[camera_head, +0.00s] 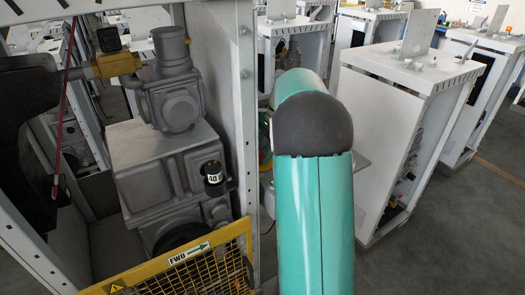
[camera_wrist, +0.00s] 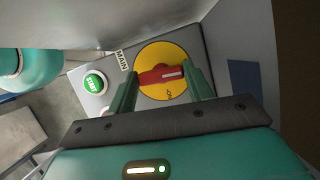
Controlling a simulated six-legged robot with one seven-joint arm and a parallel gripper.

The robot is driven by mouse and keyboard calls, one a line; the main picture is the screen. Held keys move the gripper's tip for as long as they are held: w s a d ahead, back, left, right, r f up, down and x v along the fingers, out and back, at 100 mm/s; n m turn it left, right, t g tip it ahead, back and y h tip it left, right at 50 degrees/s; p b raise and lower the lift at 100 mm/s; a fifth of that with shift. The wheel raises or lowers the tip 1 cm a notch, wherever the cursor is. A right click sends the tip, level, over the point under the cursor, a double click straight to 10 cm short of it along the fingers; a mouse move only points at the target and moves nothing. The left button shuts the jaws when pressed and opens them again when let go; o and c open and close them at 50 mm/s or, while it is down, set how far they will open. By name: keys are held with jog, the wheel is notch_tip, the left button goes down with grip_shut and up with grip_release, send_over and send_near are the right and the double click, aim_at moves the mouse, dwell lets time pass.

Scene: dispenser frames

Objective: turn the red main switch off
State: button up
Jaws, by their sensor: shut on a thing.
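The red main switch (camera_wrist: 162,75) is a red handle on a round yellow plate (camera_wrist: 163,56), with a "MAIN" label beside it, in the wrist view. The handle lies roughly level across the picture, tilted slightly. My gripper (camera_wrist: 160,82) has its two green fingers on either side of the handle and is shut on it. The switch and gripper do not show in the head view, where my teal arm blocks the middle.
A green button (camera_wrist: 94,83) sits on the grey panel (camera_wrist: 185,38) left of the switch. In the head view, a yellow mesh guard (camera_head: 215,262) stands before grey machinery (camera_head: 160,165). White dispenser frames (camera_head: 395,110) stand at right, with open floor (camera_head: 480,220) beyond.

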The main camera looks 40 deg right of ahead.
jog(key=shift+d+n, duration=0.1)
jog(key=shift+n, duration=0.5)
jog(key=shift+g, duration=0.3)
jog(key=o, duration=1)
jog(key=v, duration=1.3)
jog(key=shift+r, duration=0.4)
jog(key=shift+s, duration=0.1)
